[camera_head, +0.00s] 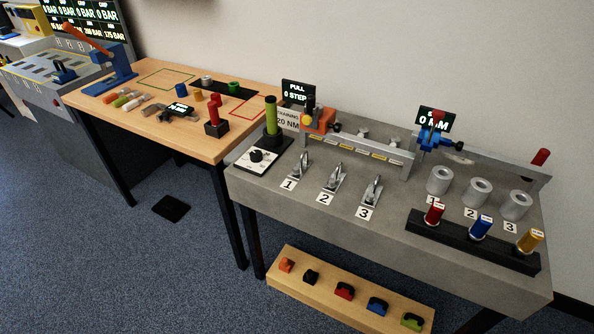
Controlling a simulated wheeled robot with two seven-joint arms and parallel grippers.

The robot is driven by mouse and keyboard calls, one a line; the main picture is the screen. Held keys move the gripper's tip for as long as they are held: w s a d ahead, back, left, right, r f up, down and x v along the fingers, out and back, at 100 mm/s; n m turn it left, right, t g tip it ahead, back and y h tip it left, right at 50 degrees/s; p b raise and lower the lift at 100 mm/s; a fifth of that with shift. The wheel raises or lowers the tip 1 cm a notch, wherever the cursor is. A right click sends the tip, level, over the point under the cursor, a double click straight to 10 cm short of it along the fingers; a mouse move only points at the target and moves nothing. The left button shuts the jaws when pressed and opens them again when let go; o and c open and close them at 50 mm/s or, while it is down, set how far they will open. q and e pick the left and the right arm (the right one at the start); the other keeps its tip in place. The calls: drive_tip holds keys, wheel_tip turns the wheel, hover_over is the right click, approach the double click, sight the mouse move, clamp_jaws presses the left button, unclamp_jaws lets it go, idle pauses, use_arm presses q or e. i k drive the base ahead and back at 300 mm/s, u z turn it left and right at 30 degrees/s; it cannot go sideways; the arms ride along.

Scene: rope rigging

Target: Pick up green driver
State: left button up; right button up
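A tall green handle (271,115) stands upright in a black conical holder on the left end of the grey workbench. It looks like the green driver. Its lower end is hidden in the holder (272,142). A white panel with a black dial (257,157) lies in front of it, and a small sign reading 20 NM is just behind it to the right. Neither of my grippers shows in this view.
The grey workbench (400,225) carries numbered clamps (302,164), grey cylinders (478,192) and a black rack (470,241) of coloured handles. A wooden table (190,145) with small tools adjoins it on the left. A low wooden board (325,304) with coloured blocks is below. Open carpet lies in front.

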sight(270, 101)
drive_tip(key=z, duration=0.1)
drive_tip(key=i, duration=0.9)
drive_tip(key=z, duration=0.75)
